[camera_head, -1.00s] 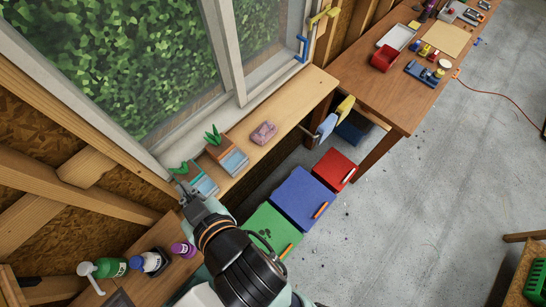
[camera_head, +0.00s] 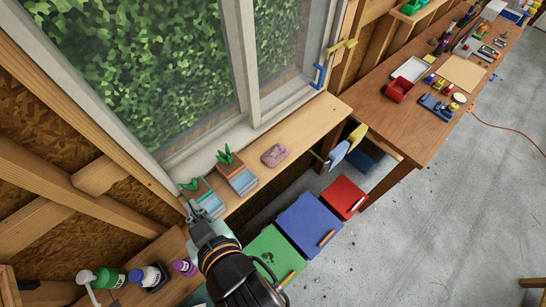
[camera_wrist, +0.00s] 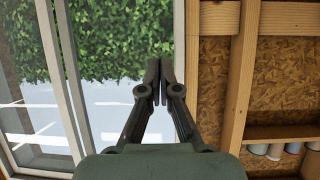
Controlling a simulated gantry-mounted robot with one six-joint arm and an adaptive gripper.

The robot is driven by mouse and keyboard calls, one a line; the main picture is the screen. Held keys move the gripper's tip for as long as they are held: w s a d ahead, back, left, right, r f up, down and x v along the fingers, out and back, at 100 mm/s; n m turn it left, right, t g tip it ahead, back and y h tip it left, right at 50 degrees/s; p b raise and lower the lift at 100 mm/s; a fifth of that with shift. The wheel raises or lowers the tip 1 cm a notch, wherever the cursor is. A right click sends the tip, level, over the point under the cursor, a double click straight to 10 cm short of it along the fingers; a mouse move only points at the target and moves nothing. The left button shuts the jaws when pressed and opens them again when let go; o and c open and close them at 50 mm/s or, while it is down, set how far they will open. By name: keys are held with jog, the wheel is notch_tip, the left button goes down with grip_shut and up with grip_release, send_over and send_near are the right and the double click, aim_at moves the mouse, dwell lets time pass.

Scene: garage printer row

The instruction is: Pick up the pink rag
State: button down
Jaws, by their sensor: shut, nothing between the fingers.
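The pink rag (camera_head: 275,155) lies folded on the wooden window shelf (camera_head: 311,128), to the right of two small potted plants. My gripper (camera_head: 190,205) is at the left end of that shelf, beside the nearer plant and well apart from the rag. In the wrist view my gripper (camera_wrist: 160,72) has its two fingers together with nothing between them, pointing toward the window and wooden wall frame. The rag does not show in the wrist view.
The window (camera_head: 245,60) borders the shelf behind. Green, blue and red bins (camera_head: 312,222) stand below the shelf front. Several bottles (camera_head: 103,279) stand at lower left.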

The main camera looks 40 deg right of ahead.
dwell(0.4)
grip_release()
dwell(0.4)
